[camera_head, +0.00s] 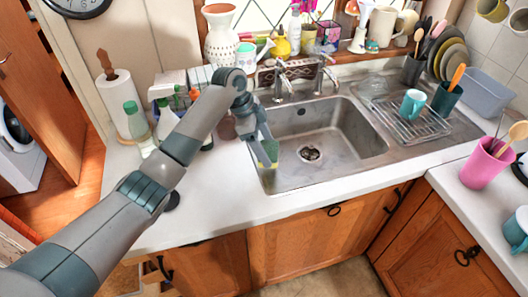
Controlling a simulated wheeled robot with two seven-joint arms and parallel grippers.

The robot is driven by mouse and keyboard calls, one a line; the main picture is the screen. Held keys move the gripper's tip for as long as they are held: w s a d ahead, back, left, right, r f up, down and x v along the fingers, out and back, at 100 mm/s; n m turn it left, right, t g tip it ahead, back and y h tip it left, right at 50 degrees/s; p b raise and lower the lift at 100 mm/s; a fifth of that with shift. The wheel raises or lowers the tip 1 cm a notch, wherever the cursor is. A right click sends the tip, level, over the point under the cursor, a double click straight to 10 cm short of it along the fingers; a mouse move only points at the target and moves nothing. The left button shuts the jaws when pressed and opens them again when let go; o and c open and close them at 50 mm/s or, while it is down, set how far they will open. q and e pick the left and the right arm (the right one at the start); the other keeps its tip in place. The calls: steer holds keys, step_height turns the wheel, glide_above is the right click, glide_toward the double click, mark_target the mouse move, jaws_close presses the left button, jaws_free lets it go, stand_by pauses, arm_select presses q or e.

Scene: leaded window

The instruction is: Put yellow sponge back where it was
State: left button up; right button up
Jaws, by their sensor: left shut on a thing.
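The yellow sponge (270,151), with a green-looking face, shows as a small patch between the fingers of my left gripper (265,156). My left gripper is shut on it and points down at the left rim of the metal sink (313,133). Most of the sponge is hidden by the fingers. I cannot tell whether it touches the sink rim or hangs just above it. My right gripper is not in view.
Bottles, one with a green cap (134,121), and a paper towel roll (119,99) stand left of the sink. The faucet (282,80) rises behind it. A dish rack (411,122) with a teal mug (412,104) sits right. The counter front left (225,190) is clear.

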arm_select(q)
steer(key=shift+a+f, duration=0.2)
steer(key=shift+a, duration=0.05)
steer(key=shift+f+p, duration=0.45)
steer(key=shift+f, duration=0.05)
step_height(320, 180, down, 2)
steer(key=shift+f+p, duration=0.1)
steer(key=shift+p, duration=0.45)
steer(key=shift+f, duration=0.4)
